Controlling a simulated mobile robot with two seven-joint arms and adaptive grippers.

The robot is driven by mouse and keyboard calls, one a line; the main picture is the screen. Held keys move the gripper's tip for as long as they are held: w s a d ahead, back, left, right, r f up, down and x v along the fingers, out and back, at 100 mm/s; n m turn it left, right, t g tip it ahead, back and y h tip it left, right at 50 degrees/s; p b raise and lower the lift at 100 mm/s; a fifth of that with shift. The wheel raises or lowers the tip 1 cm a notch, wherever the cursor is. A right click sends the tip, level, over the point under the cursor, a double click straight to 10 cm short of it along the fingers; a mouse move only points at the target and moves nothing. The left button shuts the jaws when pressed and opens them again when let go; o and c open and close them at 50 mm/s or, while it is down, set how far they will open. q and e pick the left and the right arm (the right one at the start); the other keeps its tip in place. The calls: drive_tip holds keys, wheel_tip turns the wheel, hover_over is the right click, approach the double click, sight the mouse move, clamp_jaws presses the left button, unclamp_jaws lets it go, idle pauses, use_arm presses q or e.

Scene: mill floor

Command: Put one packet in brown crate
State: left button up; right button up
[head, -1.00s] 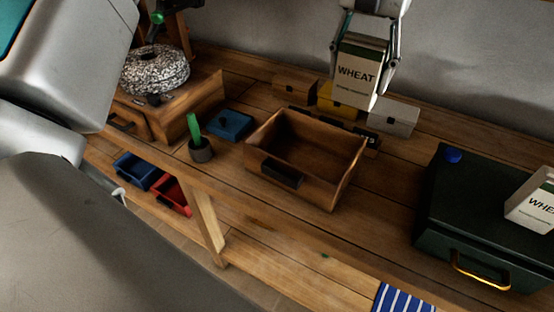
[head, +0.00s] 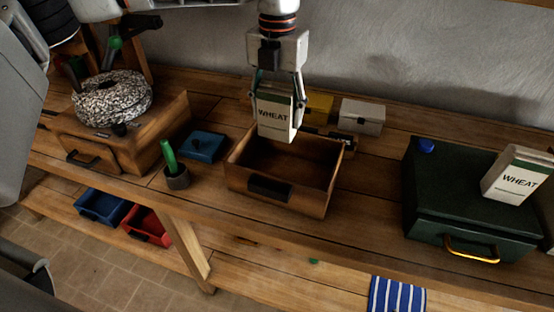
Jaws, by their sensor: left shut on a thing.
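A white and green WHEAT packet (head: 276,114) is held upright between the fingers of my left gripper (head: 277,95), which is shut on it. The packet is over the back left part of the open brown crate (head: 268,208), its lower end at about the height of the back rim in the picture. The crate's visible inside is empty. A second WHEAT packet (head: 517,174) stands on the dark green box (head: 470,190) at the right. My right gripper is not in view.

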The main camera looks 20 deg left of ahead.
use_arm(q)
wheel_tip(320, 180, down, 13)
drive_tip(key=shift+f, duration=0.2)
idle(0.3)
drive_tip(key=shift+f, duration=0.1)
drive_tip(key=o, duration=1.4)
drive_tip(key=shift+f, duration=0.1)
drive_tip(key=shift+o, duration=0.2)
wheel_tip(320, 180, up, 12)
drive_tip(key=shift+r, duration=0.2)
